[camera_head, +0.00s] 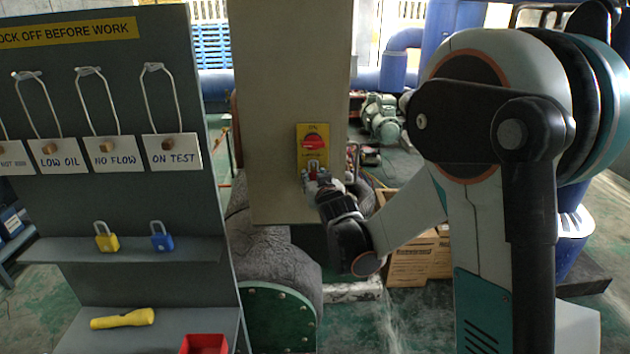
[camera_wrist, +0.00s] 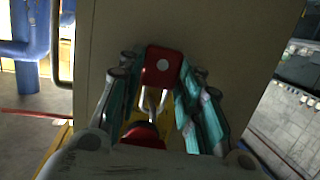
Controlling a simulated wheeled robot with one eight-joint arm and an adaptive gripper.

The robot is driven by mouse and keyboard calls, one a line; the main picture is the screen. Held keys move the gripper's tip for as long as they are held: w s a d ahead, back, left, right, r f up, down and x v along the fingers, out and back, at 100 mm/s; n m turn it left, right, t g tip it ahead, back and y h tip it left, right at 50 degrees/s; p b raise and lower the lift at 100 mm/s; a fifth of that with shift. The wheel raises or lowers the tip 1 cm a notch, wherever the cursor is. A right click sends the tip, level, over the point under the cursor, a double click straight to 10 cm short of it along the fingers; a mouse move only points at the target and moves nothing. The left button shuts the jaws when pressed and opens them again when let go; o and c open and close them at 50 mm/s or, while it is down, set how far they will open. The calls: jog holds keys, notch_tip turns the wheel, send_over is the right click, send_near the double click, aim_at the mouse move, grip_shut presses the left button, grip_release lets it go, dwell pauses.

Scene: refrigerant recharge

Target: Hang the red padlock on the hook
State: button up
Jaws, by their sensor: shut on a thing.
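The red padlock (camera_wrist: 162,66) is gripped between the teal fingers of my gripper (camera_wrist: 163,90) in the wrist view. Its body is at the far end of the fingers and its metal shackle points down in the picture, towards a red knob (camera_wrist: 142,133). In the head view my gripper (camera_head: 316,180) is at the lower part of a yellow switch plate (camera_head: 301,150) on a beige cabinet, and the padlock (camera_head: 313,175) shows small there. I cannot tell whether the shackle is still through the switch. At left, wire-hung tags hang from hooks on a grey board; I cannot tell which hook is meant.
The grey board (camera_head: 130,200) has a shelf with a yellow padlock (camera_head: 106,238) and a blue padlock (camera_head: 162,237). Below are a yellow flashlight (camera_head: 123,319) and a red bin (camera_head: 204,344). A cardboard box (camera_head: 420,262) stands behind my arm.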

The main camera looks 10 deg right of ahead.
dwell(0.4)
jog(key=o, duration=1)
jog(key=s+f+g+b, duration=0.2)
jog(key=s+g, duration=0.2)
jog(key=s, duration=1.6)
jog(key=s+f+g+b, duration=0.1)
jog(key=s+g, duration=0.3)
jog(key=s, duration=1.7)
jog(key=shift+s+a+f+g+y+b, duration=0.2)
jog(key=shift+f+g+y+b, duration=0.1)
jog(key=shift+f+g+b, duration=0.15)
